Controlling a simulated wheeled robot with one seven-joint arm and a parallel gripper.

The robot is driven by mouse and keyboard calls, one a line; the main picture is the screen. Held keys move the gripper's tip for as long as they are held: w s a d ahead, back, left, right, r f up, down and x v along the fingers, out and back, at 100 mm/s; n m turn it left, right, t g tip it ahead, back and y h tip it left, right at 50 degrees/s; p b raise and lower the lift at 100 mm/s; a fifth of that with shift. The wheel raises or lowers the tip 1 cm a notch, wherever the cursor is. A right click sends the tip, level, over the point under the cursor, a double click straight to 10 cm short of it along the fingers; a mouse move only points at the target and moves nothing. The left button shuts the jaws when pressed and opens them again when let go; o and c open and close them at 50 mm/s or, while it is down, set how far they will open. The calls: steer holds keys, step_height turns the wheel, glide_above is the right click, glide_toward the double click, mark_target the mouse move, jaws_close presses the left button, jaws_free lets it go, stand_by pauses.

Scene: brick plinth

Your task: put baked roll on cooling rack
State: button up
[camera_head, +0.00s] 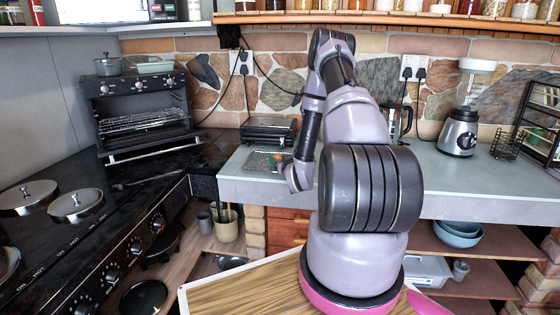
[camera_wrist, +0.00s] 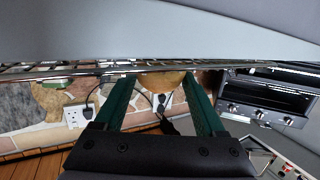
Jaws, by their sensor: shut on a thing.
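The cooling rack (camera_head: 257,161) is a dark wire grid lying on the grey counter, left of my arm. My gripper (camera_head: 279,160) is low at the right end of the rack, partly hidden by my own wrist. The baked roll (camera_head: 280,157) shows as a small brown patch there. In the wrist view, which is upside down, my gripper's green fingers (camera_wrist: 160,87) are on either side of the golden-brown roll (camera_wrist: 160,80). The rack's wires (camera_wrist: 60,71) run edge-on at the roll's level. I cannot tell whether the roll touches them.
A black toaster oven (camera_head: 140,115) with its door down stands at the left. A flat grill (camera_head: 269,131) sits just behind the rack. A kettle (camera_head: 400,122) and blender (camera_head: 459,132) stand to the right, with bare counter (camera_head: 440,175) in front.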

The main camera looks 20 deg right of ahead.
steer(key=o, duration=1.3)
steer(key=shift+f, duration=0.1)
steer(key=shift+c, duration=0.2)
